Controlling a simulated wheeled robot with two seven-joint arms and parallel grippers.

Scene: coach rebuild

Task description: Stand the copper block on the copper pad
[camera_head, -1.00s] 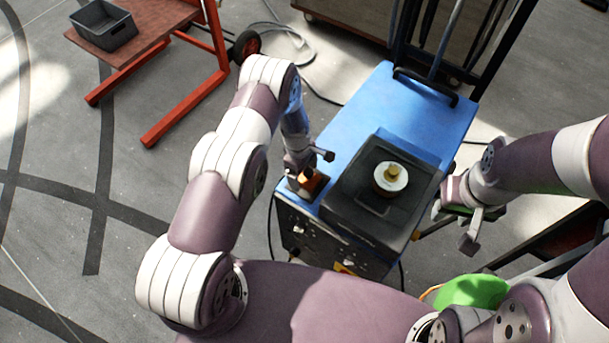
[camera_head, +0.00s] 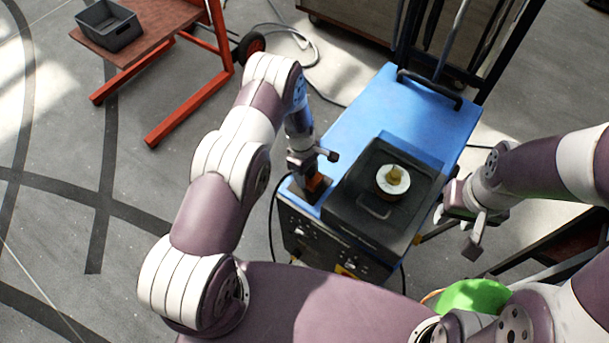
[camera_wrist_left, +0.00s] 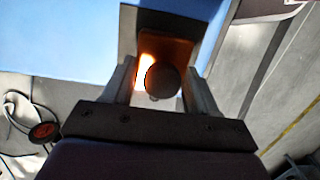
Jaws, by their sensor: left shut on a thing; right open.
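My left gripper (camera_head: 311,174) points down at the front left corner of the blue cart top and is shut on the copper block (camera_head: 317,183). In the left wrist view, a dark round face (camera_wrist_left: 162,80) with an orange glow beside it sits between the fingers. A brown copper-coloured square, seemingly the copper pad (camera_wrist_left: 180,25), lies below and around it, with a dark rim. Whether the block touches the pad is hidden by the gripper. My right gripper (camera_head: 460,228) is open and empty, right of the cart.
The blue cart (camera_head: 365,95) carries a black case (camera_head: 350,205) close to the right of my left gripper. A white-and-brass spool (camera_head: 393,180) stands on the case. A red-framed table with a grey bin (camera_head: 108,28) stands at the back left.

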